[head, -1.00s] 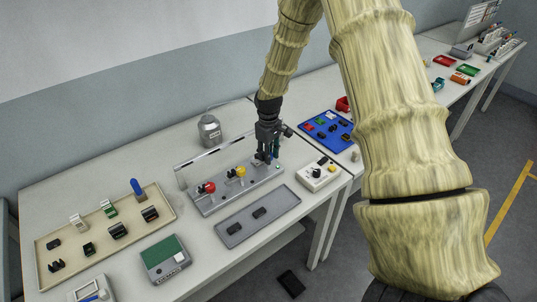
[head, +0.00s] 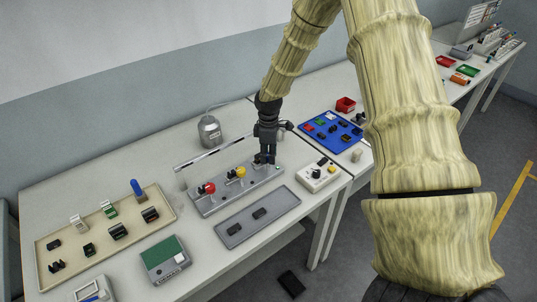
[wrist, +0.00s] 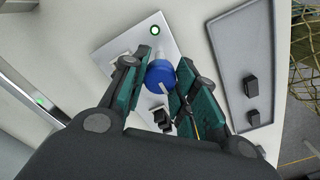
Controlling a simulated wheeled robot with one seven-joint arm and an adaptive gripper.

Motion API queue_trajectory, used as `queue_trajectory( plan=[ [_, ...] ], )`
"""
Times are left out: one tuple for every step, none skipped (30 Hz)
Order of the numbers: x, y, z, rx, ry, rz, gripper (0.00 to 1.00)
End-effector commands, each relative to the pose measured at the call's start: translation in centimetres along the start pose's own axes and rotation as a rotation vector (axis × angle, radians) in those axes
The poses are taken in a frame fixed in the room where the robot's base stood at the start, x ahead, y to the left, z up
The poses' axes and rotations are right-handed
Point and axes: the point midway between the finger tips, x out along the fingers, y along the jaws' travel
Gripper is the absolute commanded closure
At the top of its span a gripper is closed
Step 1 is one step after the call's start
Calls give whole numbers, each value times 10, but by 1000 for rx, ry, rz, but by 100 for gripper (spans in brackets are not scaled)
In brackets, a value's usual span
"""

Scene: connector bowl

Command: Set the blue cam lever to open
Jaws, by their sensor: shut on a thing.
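The blue cam lever (wrist: 160,75) shows its round blue knob between my gripper's fingers in the wrist view. My gripper (wrist: 158,82) is shut on the knob, with a green finger pad on each side. In the head view my gripper (head: 264,158) is down at the right end of the grey lever plate (head: 210,208) and hides the blue lever. A green ring light (wrist: 155,30) is lit on the plate beyond the knob.
A red-knobbed lever (head: 209,188) and a yellow-knobbed lever (head: 240,172) stand on the same plate to the left. A clear rail runs behind them. A grey tray (head: 257,218) with two black parts lies in front. A white box (head: 317,177) sits to the right.

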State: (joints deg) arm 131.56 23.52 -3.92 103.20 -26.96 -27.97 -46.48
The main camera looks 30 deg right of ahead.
Motion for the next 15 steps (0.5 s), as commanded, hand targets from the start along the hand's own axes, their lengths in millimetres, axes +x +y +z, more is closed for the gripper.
queue_trajectory(
  plan=[
    [-1, 2, 0, -3, 1, 4, 95],
    [-2, 2, 0, -4, 1, 4, 95],
    [-2, 2, 0, -5, 1, 4, 95],
    [-2, 2, 0, -6, 1, 4, 95],
    [-2, 2, 0, -6, 1, 4, 95],
    [-2, 2, 0, -6, 1, 4, 95],
    [-2, 2, 0, -5, 1, 4, 95],
    [-2, 2, 0, -5, 1, 4, 95],
    [-2, 2, 0, -5, 1, 4, 95],
    [-2, 2, 0, -5, 1, 4, 95],
    [-2, 2, 0, -5, 1, 4, 95],
    [-2, 2, 0, -5, 1, 4, 70],
    [-2, 2, 0, -5, 1, 4, 64],
    [-2, 2, 0, -5, 1, 4, 59],
    [-1, 2, 0, -5, 1, 4, 52]
  ],
)
